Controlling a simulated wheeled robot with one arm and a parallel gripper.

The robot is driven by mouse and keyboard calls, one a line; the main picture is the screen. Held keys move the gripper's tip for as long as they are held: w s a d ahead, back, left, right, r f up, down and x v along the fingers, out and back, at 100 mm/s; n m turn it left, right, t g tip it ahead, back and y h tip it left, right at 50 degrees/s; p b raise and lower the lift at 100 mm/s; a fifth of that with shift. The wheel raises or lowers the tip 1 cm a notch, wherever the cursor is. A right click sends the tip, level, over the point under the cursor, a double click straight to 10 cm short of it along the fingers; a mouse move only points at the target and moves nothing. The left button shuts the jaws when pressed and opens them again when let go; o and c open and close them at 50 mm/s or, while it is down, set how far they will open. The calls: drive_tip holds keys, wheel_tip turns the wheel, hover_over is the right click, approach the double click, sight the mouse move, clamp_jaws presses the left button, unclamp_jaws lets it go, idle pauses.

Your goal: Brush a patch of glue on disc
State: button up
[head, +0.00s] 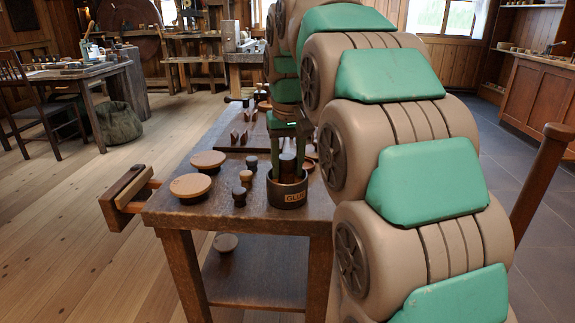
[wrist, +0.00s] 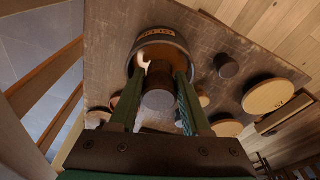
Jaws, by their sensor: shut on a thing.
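The dark round glue pot (head: 277,194), labelled GLUE, stands near the front edge of the workbench; it also shows in the wrist view (wrist: 170,38). My gripper (head: 288,168) points down over it, its green fingers reaching to the pot's mouth. The fingers are shut on a dark, thick brush handle (head: 288,161), also between them in the wrist view (wrist: 159,98). The brush's lower end is hidden in the pot. Two pale wooden discs lie to the left: a near disc (head: 190,187) with a small dark mark, and a farther disc (head: 208,159).
Several small dark turned pieces (head: 239,197) stand between the discs and the pot. A wooden vise (head: 128,190) juts from the bench's left end. A board with upright pieces (head: 240,138) lies farther back. Open floor is at left.

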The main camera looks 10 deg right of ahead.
sight(287, 157)
idle(0.3)
drive_tip(key=shift+r+p, duration=0.8)
drive_tip(key=shift+r, duration=2.6)
